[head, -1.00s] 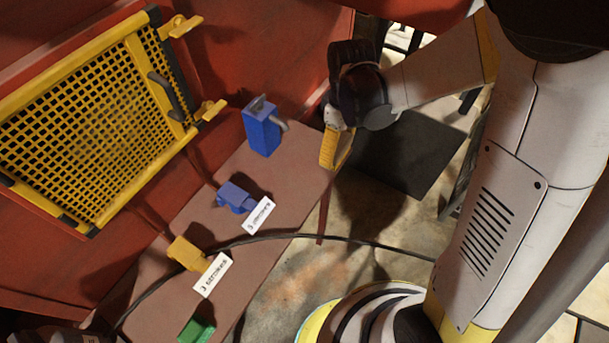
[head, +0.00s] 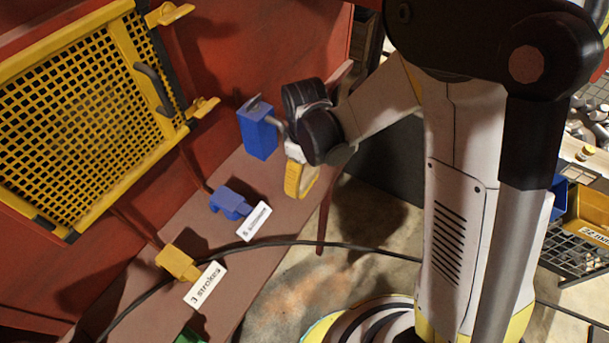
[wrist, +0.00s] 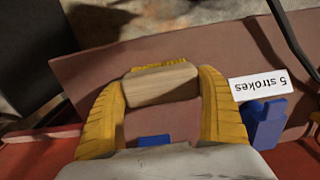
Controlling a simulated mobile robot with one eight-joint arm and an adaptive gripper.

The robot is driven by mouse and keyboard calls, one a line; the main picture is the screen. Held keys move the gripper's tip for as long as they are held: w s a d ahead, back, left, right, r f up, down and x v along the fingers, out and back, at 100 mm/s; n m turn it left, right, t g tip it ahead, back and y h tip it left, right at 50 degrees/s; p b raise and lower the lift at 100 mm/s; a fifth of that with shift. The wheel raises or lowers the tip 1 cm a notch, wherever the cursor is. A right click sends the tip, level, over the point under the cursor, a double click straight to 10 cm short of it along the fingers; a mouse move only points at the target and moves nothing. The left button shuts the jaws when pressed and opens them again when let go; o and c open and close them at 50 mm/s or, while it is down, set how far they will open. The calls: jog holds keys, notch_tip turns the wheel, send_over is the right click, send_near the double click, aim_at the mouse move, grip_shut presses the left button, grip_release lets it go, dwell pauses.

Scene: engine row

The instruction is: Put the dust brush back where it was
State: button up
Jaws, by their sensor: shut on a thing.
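My gripper (wrist: 165,105) has yellow ribbed fingers, shut on the dust brush (wrist: 160,85). The brush shows in the wrist view as a pale wooden block with yellow bristles on its far side. In the head view my gripper (head: 300,180) is over the bench's right edge, to the right of a tall blue container (head: 258,132) with a grey handle. The brush cannot be made out in the head view. In the wrist view the brush appears above the brown bench top, and a small blue patch (wrist: 153,141) shows between the fingers.
The brown bench (head: 215,240) carries a blue block (head: 230,203) beside a white label (head: 254,221) reading "5 strokes", a yellow block (head: 178,262) beside a "3 strokes" label (head: 205,284), and a green block (head: 190,338). A black cable (head: 330,243) crosses it. A yellow mesh panel (head: 90,100) stands behind.

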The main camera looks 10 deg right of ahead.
aim_at(305, 172)
jog(key=shift+f, duration=0.1)
jog(key=o, duration=0.9)
notch_tip(305, 172, up, 12)
jog(key=p, duration=0.4)
jog(key=shift+r+p, duration=0.25)
jog(key=shift+p, duration=0.1)
jog(key=shift+s+d+r+m+t, duration=1.2)
jog(key=shift+s+d+r+m, duration=0.6)
jog(key=shift+d+r, duration=0.4)
jog(key=shift+s+d+r+m+t, duration=1.2)
jog(key=shift+s+d+r+m, duration=0.7)
jog(key=shift+d, duration=0.4)
jog(key=shift+s+d+r+m+t, duration=1.2)
jog(key=shift+s+d+r+m, duration=0.4)
jog(key=shift+d+r, duration=0.65)
jog(key=shift+s, duration=0.1)
